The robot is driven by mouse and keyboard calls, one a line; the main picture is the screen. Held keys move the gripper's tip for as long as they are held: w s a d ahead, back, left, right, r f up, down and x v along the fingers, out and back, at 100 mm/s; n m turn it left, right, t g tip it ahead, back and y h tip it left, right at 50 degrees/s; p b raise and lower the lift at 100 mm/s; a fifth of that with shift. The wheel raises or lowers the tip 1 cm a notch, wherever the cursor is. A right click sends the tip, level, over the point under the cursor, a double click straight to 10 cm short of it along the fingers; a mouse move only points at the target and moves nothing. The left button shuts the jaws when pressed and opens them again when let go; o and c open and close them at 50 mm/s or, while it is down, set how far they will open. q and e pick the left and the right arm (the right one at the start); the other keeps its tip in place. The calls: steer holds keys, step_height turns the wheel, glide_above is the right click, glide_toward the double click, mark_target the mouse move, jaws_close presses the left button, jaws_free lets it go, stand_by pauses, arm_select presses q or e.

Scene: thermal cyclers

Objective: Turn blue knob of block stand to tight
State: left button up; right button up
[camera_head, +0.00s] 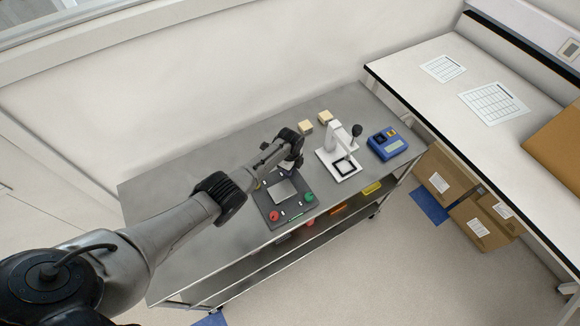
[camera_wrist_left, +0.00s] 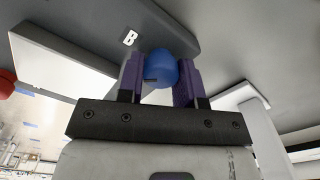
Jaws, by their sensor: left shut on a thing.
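The block stand (camera_head: 266,203) is a dark grey plate with a lighter square in its middle, on the metal bench. It carries a red knob (camera_head: 274,215) at its front left and a green knob (camera_head: 309,197) at its front right. The blue knob (camera_wrist_left: 163,68) shows in the left wrist view between the purple fingers of my left gripper (camera_wrist_left: 160,80), which is shut on it. A white "B" label (camera_wrist_left: 130,38) is next to it. In the head view, my left arm reaches over the stand's back edge and hides the blue knob. My right gripper is not in view.
Right of the stand on the metal bench (camera_head: 160,195) are a white device with a black knob (camera_head: 344,168) and a blue instrument (camera_head: 387,144). Two small beige blocks (camera_head: 324,117) lie behind. The bench's left part is clear. A white table (camera_head: 425,95) adjoins on the right.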

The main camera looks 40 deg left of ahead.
arm_select(q)
steer(key=shift+m, duration=0.6)
steer(key=o, duration=0.9)
steer(key=shift+o, duration=0.2)
steer(key=shift+r+p, duration=0.3)
steer(key=shift+r, duration=0.25)
step_height(320, 180, up, 13)
steer(key=p, duration=0.2)
steer(key=shift+f, duration=0.15)
